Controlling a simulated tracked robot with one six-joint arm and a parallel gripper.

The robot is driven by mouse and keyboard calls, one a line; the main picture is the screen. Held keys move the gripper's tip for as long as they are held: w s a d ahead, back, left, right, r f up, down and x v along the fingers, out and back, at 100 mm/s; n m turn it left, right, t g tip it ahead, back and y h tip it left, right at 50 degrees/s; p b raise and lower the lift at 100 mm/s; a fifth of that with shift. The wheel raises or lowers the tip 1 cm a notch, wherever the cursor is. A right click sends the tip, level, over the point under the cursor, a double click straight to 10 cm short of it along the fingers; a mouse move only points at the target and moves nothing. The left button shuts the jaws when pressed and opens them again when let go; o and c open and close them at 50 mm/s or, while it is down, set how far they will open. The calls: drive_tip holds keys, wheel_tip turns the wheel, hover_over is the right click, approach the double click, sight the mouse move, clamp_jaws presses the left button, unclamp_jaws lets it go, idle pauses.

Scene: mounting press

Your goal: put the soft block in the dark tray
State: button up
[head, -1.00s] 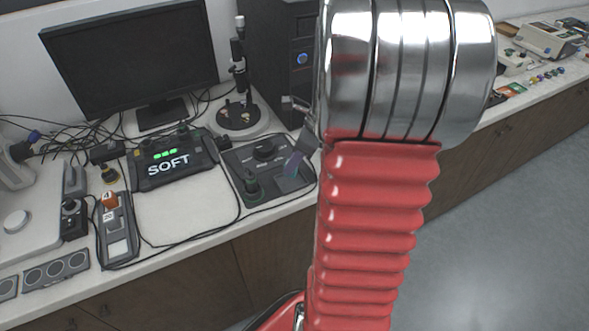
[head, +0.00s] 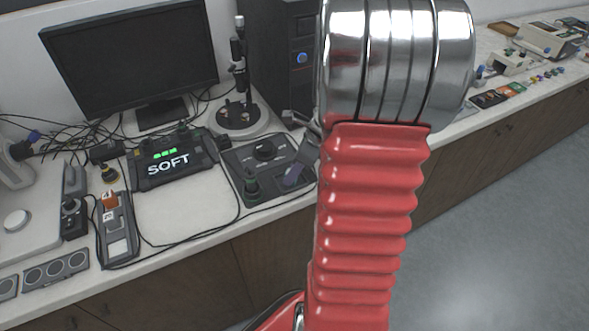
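My gripper (head: 298,163) shows only in part at the left edge of my arm, over the dark control panel (head: 240,160). A grey finger with a purplish tip points down near the panel's right side; the rest is hidden behind my arm. I cannot tell whether it is open or holds anything. A dark console (head: 172,176) displays the word SOFT and green lights. No block can be surely identified as the soft one. I cannot surely pick out the dark tray.
A monitor (head: 130,60) and a microscope-like stand (head: 238,85) stand behind the panel. Loose cables run over the bench. Bare white bench (head: 180,210) lies before the console. Small coloured items (head: 515,89) and instruments (head: 540,38) line the right bench.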

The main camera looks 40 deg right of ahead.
drive_tip(key=shift+o, duration=0.8)
drive_tip(key=shift+r, duration=0.15)
drive_tip(key=v, duration=1.2)
drive_tip(key=s+a+r+n, duration=0.1)
drive_tip(key=a+r+n, duration=0.1)
drive_tip(key=a+n, duration=0.8)
drive_tip(key=s+a+r+n+t+h, duration=0.1)
drive_tip(key=s+a+r+n, duration=0.1)
drive_tip(key=a+n, duration=0.7)
drive_tip(key=s+a+r+n+h, duration=0.1)
drive_tip(key=s+a+r+n, duration=0.1)
drive_tip(key=a+n, duration=0.8)
drive_tip(key=shift+s+a+n+t, duration=0.25)
drive_tip(key=shift+a+n+t, duration=0.15)
drive_tip(key=shift+n, duration=0.2)
